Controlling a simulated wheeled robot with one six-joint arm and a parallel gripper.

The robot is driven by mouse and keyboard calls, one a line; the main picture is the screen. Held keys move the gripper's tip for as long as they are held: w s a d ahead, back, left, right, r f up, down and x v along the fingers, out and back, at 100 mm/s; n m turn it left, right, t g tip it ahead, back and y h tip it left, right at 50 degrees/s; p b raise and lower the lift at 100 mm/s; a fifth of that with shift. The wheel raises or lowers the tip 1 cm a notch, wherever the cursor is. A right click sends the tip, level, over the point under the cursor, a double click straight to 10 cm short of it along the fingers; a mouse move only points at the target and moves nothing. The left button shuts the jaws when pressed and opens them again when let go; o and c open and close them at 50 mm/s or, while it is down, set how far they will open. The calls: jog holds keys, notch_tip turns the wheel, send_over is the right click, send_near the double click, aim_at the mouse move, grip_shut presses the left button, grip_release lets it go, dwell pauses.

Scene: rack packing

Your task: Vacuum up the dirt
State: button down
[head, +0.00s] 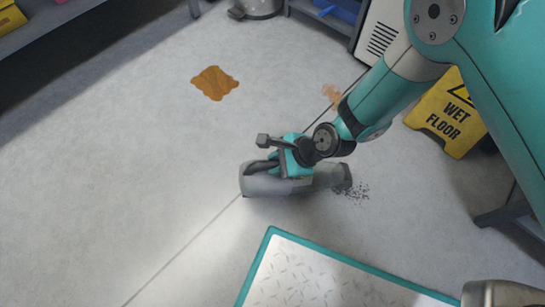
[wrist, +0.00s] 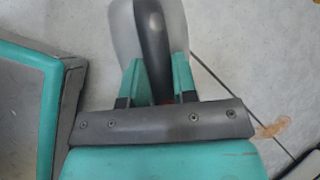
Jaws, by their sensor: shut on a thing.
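My gripper (head: 290,160) is shut on the dark handle (wrist: 152,45) of a grey hand-held vacuum (head: 262,183). The vacuum lies roughly level at the floor, with its nozzle pointing right in the head view. A patch of dark dirt specks (head: 355,192) lies at the nozzle's right end. I cannot tell whether the nozzle touches the floor. In the wrist view the vacuum's pale body (wrist: 125,35) shows behind the handle, and its nozzle is hidden. A brown-orange stain (head: 214,83) lies farther back on the floor. A fainter, lighter stain (head: 332,95) lies near my arm.
A yellow wet floor sign (head: 448,115) stands at the right. My teal-edged base platform (head: 262,250) is at the front. The floor at left is clear.

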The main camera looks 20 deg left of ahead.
jog(key=shift+s+d, duration=1.1)
jog(key=shift+d, duration=1.8)
send_near(246, 165)
jog(key=shift+s+a+f, duration=0.25)
jog(key=shift+a+f, duration=0.5)
jog(key=shift+a, duration=0.2)
jog(key=shift+s+a+f, duration=0.3)
jog(key=shift+a+f, duration=0.5)
jog(key=shift+a, duration=0.15)
jog(key=shift+s+a+f, duration=0.25)
jog(key=shift+a+f, duration=0.5)
jog(key=shift+a, duration=0.2)
jog(key=shift+r+p, duration=3.2)
jog(key=shift+r, duration=0.25)
